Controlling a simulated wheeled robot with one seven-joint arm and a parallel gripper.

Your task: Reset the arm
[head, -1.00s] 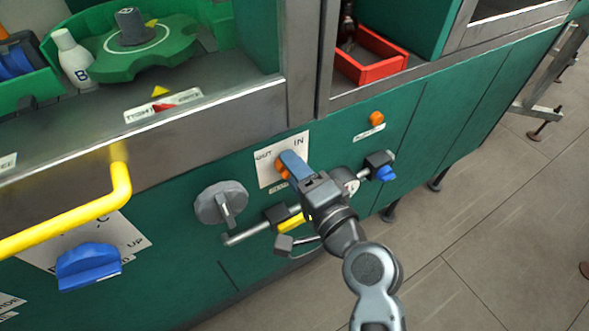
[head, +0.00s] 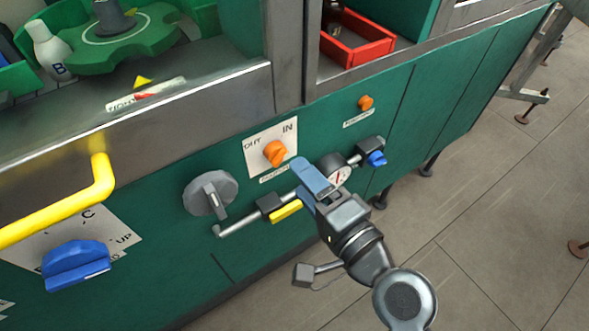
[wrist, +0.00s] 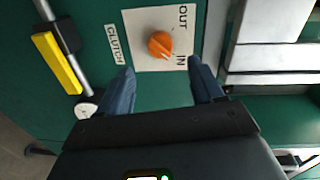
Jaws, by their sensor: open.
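My gripper (head: 308,180) is in front of the green machine panel in the head view, below and to the right of the orange clutch knob (head: 275,153). In the wrist view its two blue fingers (wrist: 160,88) are spread apart with nothing between them. The orange knob (wrist: 160,45) shows beyond the fingertips, on a white plate marked OUT and IN, clear of the fingers. My arm comes up from the lower right in the head view.
A pipe with a yellow-handled valve (head: 286,211), a gauge (head: 336,170) and a blue valve (head: 376,158) runs behind my gripper. A grey knob (head: 210,193), yellow rail (head: 102,185) and blue knob (head: 76,264) are left. Open floor (head: 490,240) lies right.

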